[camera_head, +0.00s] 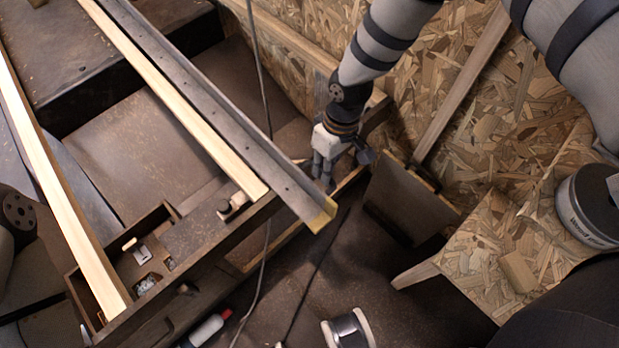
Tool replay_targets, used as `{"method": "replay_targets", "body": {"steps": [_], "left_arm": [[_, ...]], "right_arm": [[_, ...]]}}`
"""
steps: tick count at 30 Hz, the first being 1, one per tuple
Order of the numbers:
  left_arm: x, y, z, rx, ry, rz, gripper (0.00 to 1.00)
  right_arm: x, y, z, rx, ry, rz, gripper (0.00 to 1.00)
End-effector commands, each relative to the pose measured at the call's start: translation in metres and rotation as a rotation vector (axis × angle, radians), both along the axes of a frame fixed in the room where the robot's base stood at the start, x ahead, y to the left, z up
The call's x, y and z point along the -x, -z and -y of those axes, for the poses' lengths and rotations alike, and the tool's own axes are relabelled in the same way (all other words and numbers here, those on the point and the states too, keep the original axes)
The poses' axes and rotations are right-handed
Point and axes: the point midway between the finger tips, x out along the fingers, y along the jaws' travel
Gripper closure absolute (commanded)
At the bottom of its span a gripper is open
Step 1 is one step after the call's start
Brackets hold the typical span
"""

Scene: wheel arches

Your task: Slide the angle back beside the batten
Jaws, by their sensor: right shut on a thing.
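The angle (225,120) is a long grey metal profile with small holes and a yellow near end. It runs from the top left down to the right. The batten (175,95) is a pale wooden strip along its left side. The angle's yellow end sticks out past the batten's near end and over the frame's edge. My right gripper (324,178) is at the angle's right side near the yellow end, shut on the angle; its fingertips are partly hidden. My left gripper is out of view; only part of my left arm shows at the left edge.
A second pale batten (60,195) lies at the left. A small wooden tray (165,212) with metal bits sits between the battens. A dark panel (405,200) and a chipboard wall (500,110) stand right of my gripper. A cable hangs behind the angle.

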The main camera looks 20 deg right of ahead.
Motion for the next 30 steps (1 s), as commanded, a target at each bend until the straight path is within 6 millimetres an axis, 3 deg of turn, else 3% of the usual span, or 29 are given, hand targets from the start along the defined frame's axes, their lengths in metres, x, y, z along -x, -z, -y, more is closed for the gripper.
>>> {"method": "replay_targets", "body": {"steps": [3, 12, 13, 15, 23, 26, 30], "left_arm": [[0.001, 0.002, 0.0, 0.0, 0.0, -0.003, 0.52], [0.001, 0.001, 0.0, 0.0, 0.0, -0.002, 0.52], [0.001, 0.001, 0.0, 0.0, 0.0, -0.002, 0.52], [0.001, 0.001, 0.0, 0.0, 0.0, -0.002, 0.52], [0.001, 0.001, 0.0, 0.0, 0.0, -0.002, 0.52], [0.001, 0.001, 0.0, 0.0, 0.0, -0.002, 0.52], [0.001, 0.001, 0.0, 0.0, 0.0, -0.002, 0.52]], "right_arm": [[-0.006, 0.0, 0.01, -0.001, -0.002, 0.009, 1.0], [-0.006, -0.001, 0.011, -0.001, -0.005, 0.008, 1.0], [-0.006, -0.001, 0.011, -0.001, -0.005, 0.008, 0.82], [-0.006, -0.001, 0.011, -0.001, -0.005, 0.008, 0.69], [-0.004, -0.001, 0.011, -0.001, -0.005, 0.005, 0.69], [-0.005, -0.009, 0.012, -0.001, -0.005, 0.005, 0.69], [-0.009, -0.042, 0.018, -0.001, -0.003, 0.009, 0.69]]}}
